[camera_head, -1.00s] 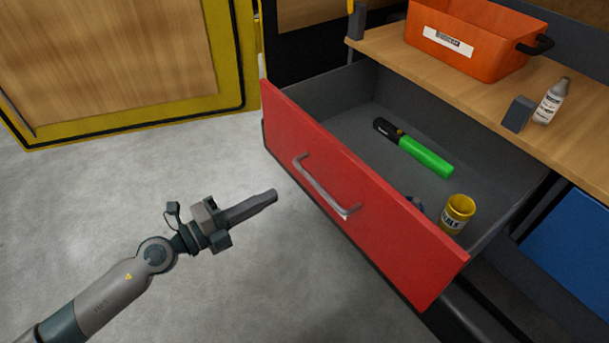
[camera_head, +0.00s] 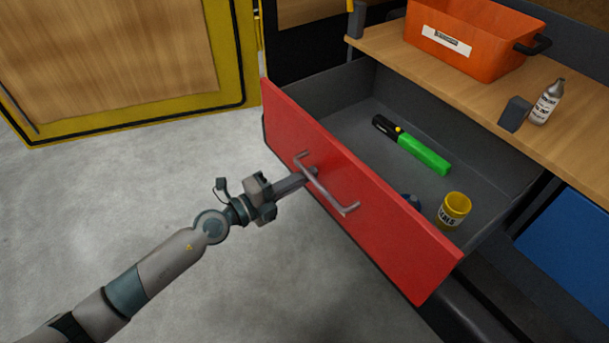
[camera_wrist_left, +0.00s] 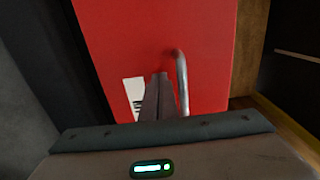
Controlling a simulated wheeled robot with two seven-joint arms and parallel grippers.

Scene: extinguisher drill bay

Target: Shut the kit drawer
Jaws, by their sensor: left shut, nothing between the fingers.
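The kit drawer (camera_head: 375,213) has a red front and a grey handle (camera_head: 326,186), and it stands open. The red front and handle (camera_wrist_left: 182,82) also show in the left wrist view. My left gripper (camera_head: 314,172) is shut and empty, its fingertips at the drawer front beside the handle. In the left wrist view the shut fingers (camera_wrist_left: 159,80) lie against the red front, left of the handle bar; I cannot tell how firmly they touch. My right gripper is not in view.
In the drawer lie a green and black flashlight (camera_head: 424,156), a yellow tin (camera_head: 454,210) and a partly hidden dark blue thing (camera_head: 412,200). On the wooden bench above stand an orange bin (camera_head: 467,45), a grey block (camera_head: 515,113) and a bottle (camera_head: 546,102). Bare floor lies at left.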

